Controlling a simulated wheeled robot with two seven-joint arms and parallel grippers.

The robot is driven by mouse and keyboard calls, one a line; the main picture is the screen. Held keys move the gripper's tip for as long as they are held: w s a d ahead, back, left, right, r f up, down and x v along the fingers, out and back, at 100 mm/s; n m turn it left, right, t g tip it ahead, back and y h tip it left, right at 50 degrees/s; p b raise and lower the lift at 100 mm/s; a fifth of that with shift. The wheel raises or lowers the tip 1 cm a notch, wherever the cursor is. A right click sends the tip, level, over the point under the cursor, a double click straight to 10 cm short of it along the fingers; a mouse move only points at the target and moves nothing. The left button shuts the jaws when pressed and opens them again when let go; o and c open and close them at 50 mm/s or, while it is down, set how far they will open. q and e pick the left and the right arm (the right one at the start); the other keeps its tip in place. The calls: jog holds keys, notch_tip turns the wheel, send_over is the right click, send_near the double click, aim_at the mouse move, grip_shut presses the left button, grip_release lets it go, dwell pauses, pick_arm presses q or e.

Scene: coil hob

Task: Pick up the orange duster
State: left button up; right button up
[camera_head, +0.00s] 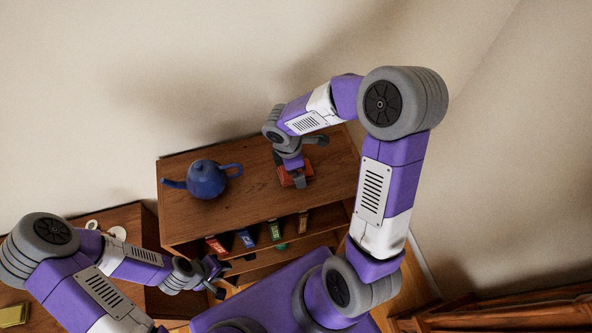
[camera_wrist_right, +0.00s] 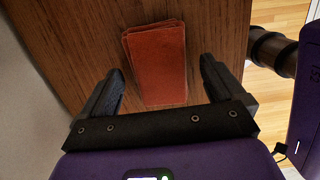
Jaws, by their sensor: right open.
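The orange duster (camera_wrist_right: 157,62) lies flat on the wooden top of the shelf unit, a folded rectangular cloth. In the head view the duster (camera_head: 285,177) shows only in part, under my right gripper (camera_head: 299,178). In the right wrist view my right gripper (camera_wrist_right: 160,85) is open, one finger on each side of the duster, with gaps between the fingers and the cloth. The height of the fingertips above the wood is hard to tell. My left gripper (camera_head: 216,277) is in front of the shelf unit, low and away from the duster; its fingers look apart.
A blue teapot (camera_head: 207,179) stands on the same wooden top (camera_head: 255,205), left of the duster. Several small coloured boxes (camera_head: 246,238) stand on the shelf below. A wall is close behind. Another wooden unit (camera_head: 120,215) stands at the left.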

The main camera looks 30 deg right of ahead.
jog(key=shift+w, duration=0.1)
jog(key=c, duration=1.1)
notch_tip(320, 180, up, 10)
jog(key=shift+r+p, duration=0.1)
jog(key=shift+p, duration=0.2)
jog(key=shift+c, duration=0.2)
